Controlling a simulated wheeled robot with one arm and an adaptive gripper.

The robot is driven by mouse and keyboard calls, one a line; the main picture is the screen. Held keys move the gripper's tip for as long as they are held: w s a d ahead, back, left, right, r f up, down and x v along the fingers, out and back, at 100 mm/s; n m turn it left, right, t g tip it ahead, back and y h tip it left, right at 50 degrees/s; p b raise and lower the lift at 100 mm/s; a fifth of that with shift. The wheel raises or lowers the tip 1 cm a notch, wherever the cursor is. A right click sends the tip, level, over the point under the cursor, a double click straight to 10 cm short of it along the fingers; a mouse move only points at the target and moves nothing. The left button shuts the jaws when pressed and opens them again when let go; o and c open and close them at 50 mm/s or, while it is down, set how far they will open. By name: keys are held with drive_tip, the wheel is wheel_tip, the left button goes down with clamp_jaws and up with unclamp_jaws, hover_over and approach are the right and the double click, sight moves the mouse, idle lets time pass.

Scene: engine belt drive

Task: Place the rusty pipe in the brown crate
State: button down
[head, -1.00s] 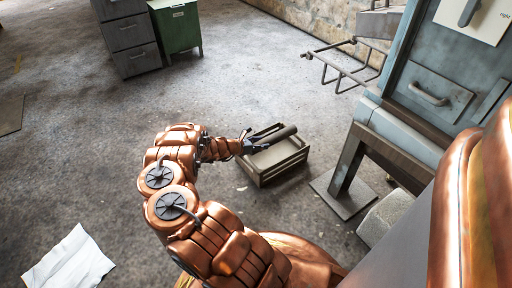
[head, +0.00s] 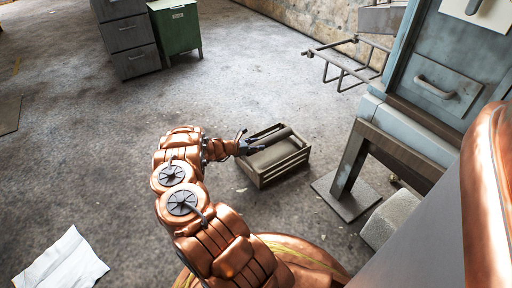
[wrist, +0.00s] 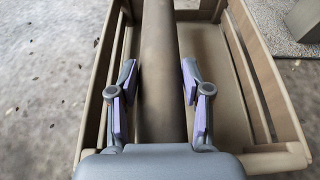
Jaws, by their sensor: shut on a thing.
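The rusty pipe (wrist: 162,75) is a dull brown cylinder running lengthwise between the two fingers of my gripper (wrist: 162,95) in the wrist view. The gripper is shut on it. In the head view the pipe (head: 275,137) shows over the brown crate (head: 283,170), within its outline, and my gripper (head: 250,146) is at the crate's left side. The slatted crate (wrist: 262,85) lies around and below the pipe in the wrist view, its floor visible to the right. I cannot tell whether the pipe touches the crate floor.
A blue-grey workbench (head: 400,125) with a drawer stands right of the crate. A metal rack (head: 345,60) is behind it. A grey cabinet (head: 125,40) and a green cabinet (head: 177,28) stand at the back left. White paper (head: 62,262) lies front left. Floor left of the arm is open.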

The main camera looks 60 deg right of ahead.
drive_tip(key=shift+w+f, duration=0.1)
drive_tip(key=shift+f, duration=0.3)
idle(0.4)
drive_tip(key=c, duration=0.5)
unclamp_jaws()
drive_tip(key=shift+r, duration=0.35)
drive_tip(key=shift+p+v, duration=2.45)
drive_tip(key=shift+v, duration=3.6)
